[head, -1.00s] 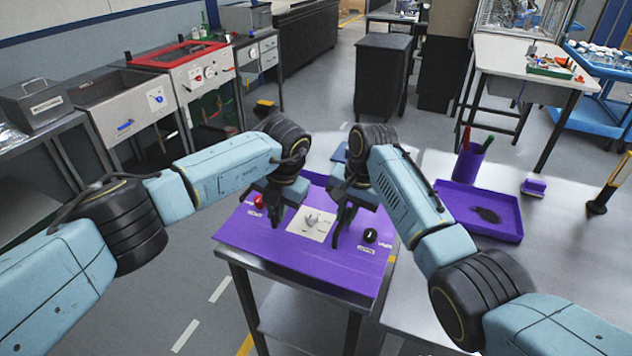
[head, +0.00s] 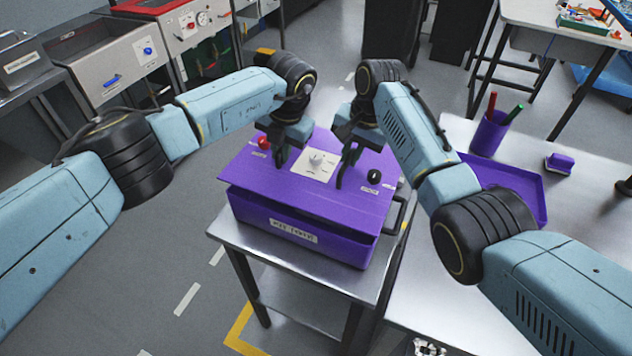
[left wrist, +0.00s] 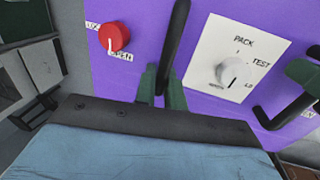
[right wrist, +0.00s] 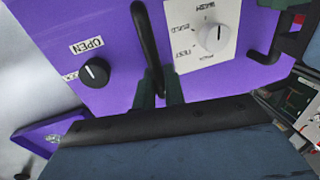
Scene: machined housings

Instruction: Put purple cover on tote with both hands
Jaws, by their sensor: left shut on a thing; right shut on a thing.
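The purple cover (head: 250,182) lies roughly level over the purple tote (head: 335,248) on a small metal table. The tote's labelled front wall shows below the cover's front edge, with a dark band between them. I cannot tell whether they touch. The cover carries a red knob (left wrist: 115,36), a white dial plate (head: 316,164) and a black knob (right wrist: 94,72). My left gripper (head: 281,155) is shut on a black bar handle (left wrist: 174,45) of the cover. My right gripper (head: 347,160) is shut on the other bar handle (right wrist: 147,45). The tote's inside is hidden.
The small metal table (head: 290,262) has a little bare top in front of the tote. At right, a larger table holds a purple tray (head: 520,185), a purple pen cup (head: 489,135) and a small purple block (head: 560,162). Metal cabinets (head: 125,60) stand at back left.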

